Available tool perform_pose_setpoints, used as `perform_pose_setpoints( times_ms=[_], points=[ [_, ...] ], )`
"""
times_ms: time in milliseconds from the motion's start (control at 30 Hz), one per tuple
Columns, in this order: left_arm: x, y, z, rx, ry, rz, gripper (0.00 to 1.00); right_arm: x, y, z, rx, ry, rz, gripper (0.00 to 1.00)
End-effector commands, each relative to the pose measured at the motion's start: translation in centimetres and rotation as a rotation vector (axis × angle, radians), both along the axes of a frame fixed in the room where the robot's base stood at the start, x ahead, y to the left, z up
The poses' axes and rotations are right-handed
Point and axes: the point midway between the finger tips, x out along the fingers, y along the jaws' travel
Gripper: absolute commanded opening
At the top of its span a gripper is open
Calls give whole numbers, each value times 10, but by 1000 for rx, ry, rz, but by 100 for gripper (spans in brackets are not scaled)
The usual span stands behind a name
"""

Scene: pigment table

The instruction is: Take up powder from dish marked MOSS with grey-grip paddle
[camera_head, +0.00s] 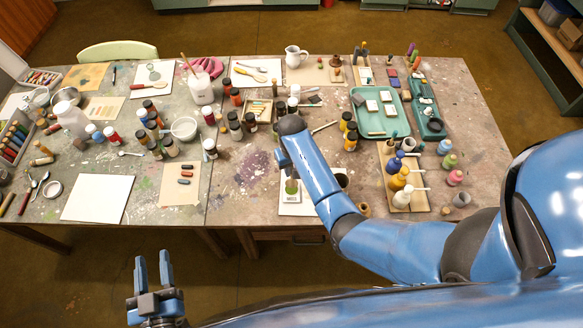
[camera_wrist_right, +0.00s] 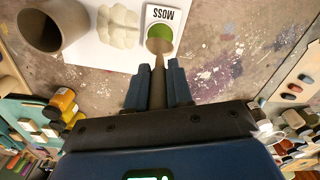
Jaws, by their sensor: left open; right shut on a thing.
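The MOSS dish (camera_wrist_right: 157,31), with green powder, sits beside its printed label (camera_wrist_right: 164,13) on a white sheet. The same green dish shows in the head view (camera_head: 292,187), just below my right arm's end. My right gripper (camera_wrist_right: 159,72) is shut on the grip of the paddle (camera_wrist_right: 158,88), which looks grey-brown. The paddle's far end reaches the near side of the green powder; whether it touches or hovers I cannot tell. In the head view my right arm hides most of the paddle. My left gripper (camera_head: 153,268) is open and empty, in front of the table.
A grey-brown cup (camera_wrist_right: 40,27) and a pale moulded dish (camera_wrist_right: 118,25) stand beside the MOSS dish. A wooden board with paint bottles (camera_head: 402,198) stands to the right. Bare stained tabletop (camera_head: 250,180) lies left of the MOSS dish.

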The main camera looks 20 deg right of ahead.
Motion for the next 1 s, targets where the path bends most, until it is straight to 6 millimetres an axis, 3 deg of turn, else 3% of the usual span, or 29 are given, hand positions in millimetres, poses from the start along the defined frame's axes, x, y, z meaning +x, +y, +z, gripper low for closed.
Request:
perform_pose_setpoints(
  times_ms=[1000],
  points=[
    [0, 0, -6, 0, 0, 0, 43, 0, 0, -9, 0, 0, 0, 4]
  ],
)
